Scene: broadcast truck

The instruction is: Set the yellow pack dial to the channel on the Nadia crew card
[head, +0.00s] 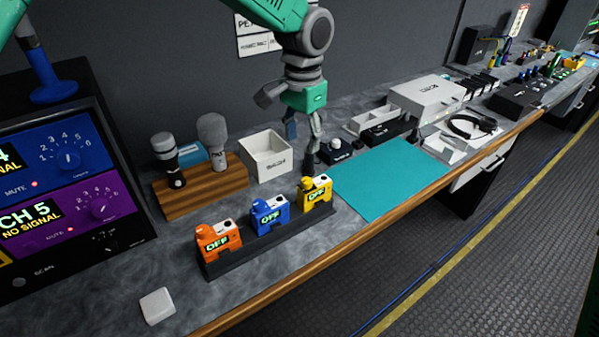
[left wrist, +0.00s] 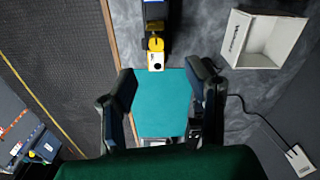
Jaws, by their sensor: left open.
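The yellow pack (head: 316,196) stands at the right end of a dark rack (head: 285,238) and its display reads OFF. It also shows in the left wrist view (left wrist: 156,60), with a round yellow knob on it. My left gripper (head: 303,140) is open and empty, pointing down above the bench behind the yellow pack. In the left wrist view its fingers (left wrist: 163,88) are spread over the teal mat, with the yellow pack beyond them, untouched. I cannot make out a Nadia crew card; a wall paper (head: 255,38) is partly hidden and too small to read. My right gripper is not in view.
A blue pack (head: 269,217) and an orange pack (head: 218,243) share the rack. A white bin (head: 267,157), microphones on a wooden block (head: 203,192) and a channel monitor (head: 60,200) stand around. The teal mat (head: 388,178) is clear. A white block (head: 157,306) lies in front.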

